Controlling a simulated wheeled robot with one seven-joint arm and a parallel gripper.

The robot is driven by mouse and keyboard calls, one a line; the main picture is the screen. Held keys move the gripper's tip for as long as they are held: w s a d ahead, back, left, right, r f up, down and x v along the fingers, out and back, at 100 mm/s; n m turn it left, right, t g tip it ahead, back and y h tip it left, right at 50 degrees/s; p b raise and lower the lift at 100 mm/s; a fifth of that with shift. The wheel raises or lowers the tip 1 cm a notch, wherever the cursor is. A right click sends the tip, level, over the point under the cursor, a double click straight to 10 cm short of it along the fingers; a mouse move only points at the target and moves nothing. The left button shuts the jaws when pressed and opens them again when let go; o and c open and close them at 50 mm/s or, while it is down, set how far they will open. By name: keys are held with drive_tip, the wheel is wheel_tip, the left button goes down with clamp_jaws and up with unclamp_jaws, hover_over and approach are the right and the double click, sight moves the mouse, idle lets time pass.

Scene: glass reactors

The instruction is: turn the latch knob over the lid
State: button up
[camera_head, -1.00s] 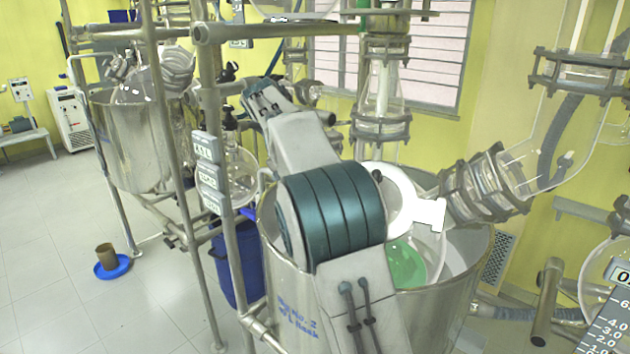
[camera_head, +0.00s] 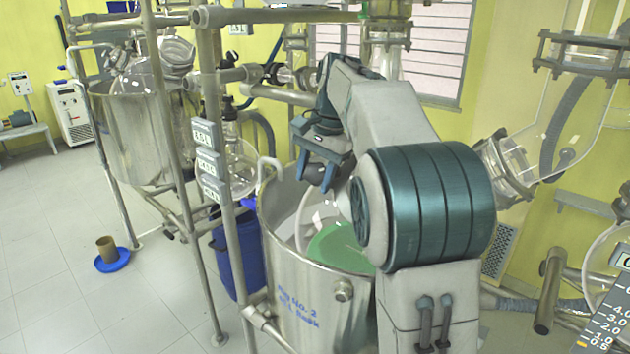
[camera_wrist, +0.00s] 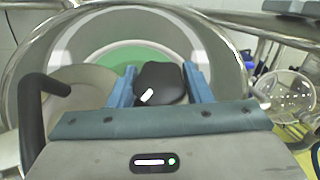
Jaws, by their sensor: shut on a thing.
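My gripper (camera_head: 318,172) points down over the steel vessel (camera_head: 285,245) in the head view. In the wrist view its two blue fingers (camera_wrist: 160,78) stand on either side of a black rounded knob (camera_wrist: 158,88) with a small white mark. The gripper is shut on this latch knob. My arm hides the vessel's right part, and the lid cannot be clearly made out.
A metal post (camera_head: 210,130) with small labels stands left of the vessel. A blue bin (camera_head: 238,255) is behind that post. Glass piping (camera_head: 505,170) is close to the right of my arm. Open floor lies at the left, with a brown cup (camera_head: 107,248) on a blue dish.

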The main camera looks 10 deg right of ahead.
drive_tip(key=shift+f+m+t+y+b, duration=0.25)
drive_tip(key=shift+m+t+y+b, duration=0.75)
drive_tip(key=shift+b, duration=0.25)
drive_tip(key=shift+r+m+t+y+b, duration=0.1)
drive_tip(key=shift+m+t+y+b, duration=0.2)
drive_tip(key=shift+m+t+b, duration=0.55)
drive_tip(key=o, duration=1)
drive_tip(key=shift+r, duration=0.1)
drive_tip(key=v, duration=1.3)
drive_tip(key=shift+s+d+r, duration=0.2)
drive_tip(key=shift+d+r, duration=0.05)
